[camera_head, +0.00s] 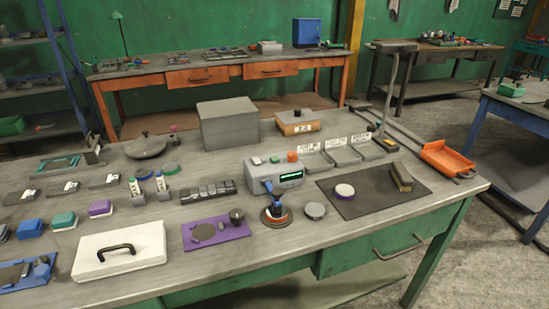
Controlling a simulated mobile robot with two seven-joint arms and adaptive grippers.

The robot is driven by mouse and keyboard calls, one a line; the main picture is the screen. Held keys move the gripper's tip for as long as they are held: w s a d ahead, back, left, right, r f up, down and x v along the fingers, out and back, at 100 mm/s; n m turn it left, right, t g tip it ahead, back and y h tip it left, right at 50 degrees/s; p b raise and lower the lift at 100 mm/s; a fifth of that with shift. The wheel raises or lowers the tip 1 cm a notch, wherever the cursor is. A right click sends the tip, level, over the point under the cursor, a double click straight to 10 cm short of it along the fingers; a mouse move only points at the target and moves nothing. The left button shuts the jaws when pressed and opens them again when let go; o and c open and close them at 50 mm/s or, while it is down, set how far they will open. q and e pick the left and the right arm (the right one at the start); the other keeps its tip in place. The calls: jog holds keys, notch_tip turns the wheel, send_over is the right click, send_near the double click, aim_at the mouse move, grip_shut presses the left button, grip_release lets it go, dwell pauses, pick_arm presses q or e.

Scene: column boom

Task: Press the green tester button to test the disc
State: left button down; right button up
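The tester (262,180) is a grey box with a lit green display (291,176), near the middle of the workbench. A flat grey disc (315,210) lies on the bench in front of the tester. A white-topped round piece with a purple edge (344,190) lies on a dark mat (375,205) to the right. I cannot tell which one is the task's disc. Neither of my grippers is in view.
A blue-handled tool on a round base (275,213) stands just in front of the tester. A purple tray (215,237) and white lidded box (120,252) lie to the left. A large grey box (228,124) stands behind. A brush-like block (402,177) lies on the mat.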

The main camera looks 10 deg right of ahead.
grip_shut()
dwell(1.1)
